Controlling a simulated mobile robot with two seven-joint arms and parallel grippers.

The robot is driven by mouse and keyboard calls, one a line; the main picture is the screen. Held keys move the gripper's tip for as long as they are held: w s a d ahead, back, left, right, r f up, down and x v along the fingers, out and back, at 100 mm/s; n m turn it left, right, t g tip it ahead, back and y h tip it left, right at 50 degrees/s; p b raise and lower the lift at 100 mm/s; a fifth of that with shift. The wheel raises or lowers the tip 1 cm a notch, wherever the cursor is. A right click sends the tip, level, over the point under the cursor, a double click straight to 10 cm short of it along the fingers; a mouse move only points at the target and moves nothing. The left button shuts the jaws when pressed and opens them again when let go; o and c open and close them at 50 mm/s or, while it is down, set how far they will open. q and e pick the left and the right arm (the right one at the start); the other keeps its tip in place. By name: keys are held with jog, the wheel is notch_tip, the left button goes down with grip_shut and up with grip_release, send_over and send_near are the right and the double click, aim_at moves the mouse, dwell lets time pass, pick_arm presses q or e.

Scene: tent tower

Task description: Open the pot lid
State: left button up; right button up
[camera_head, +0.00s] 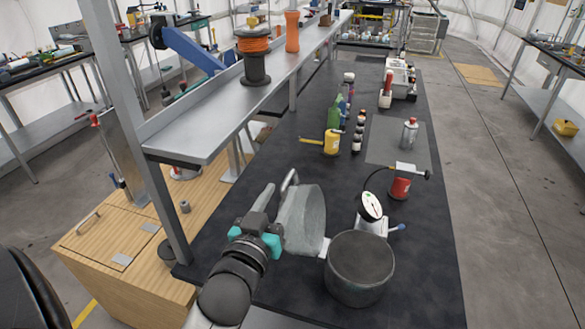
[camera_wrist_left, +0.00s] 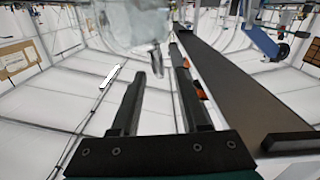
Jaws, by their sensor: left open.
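The grey pot (camera_head: 360,272) stands on the dark table at the front, to the right of my left gripper. Its round lid (camera_head: 306,222) stands swung up, roughly upright, at the pot's left side. A metal loop handle (camera_head: 289,182) shows at the lid's upper left edge. My left gripper (camera_head: 265,200) is just left of the lid. In the left wrist view, its two fingers (camera_wrist_left: 160,72) are apart with nothing clearly gripped. The pale, blurred lid (camera_wrist_left: 135,22) is beyond the fingertips there. I cannot tell whether a finger touches it. My right gripper is not in view.
A white gauge (camera_head: 371,206) stands close behind the pot. A red canister (camera_head: 401,184), a yellow can (camera_head: 332,142) and several bottles are farther back. A metal shelf (camera_head: 205,130) with an orange spool (camera_head: 254,60) runs along the left. The table's right front is clear.

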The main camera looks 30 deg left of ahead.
aim_at(292, 173)
pick_arm(q)
jog(key=x, duration=0.8)
jog(key=shift+w, duration=0.1)
jog(key=shift+c, duration=0.2)
grip_shut()
jog(key=shift+p, duration=0.3)
dwell(0.9)
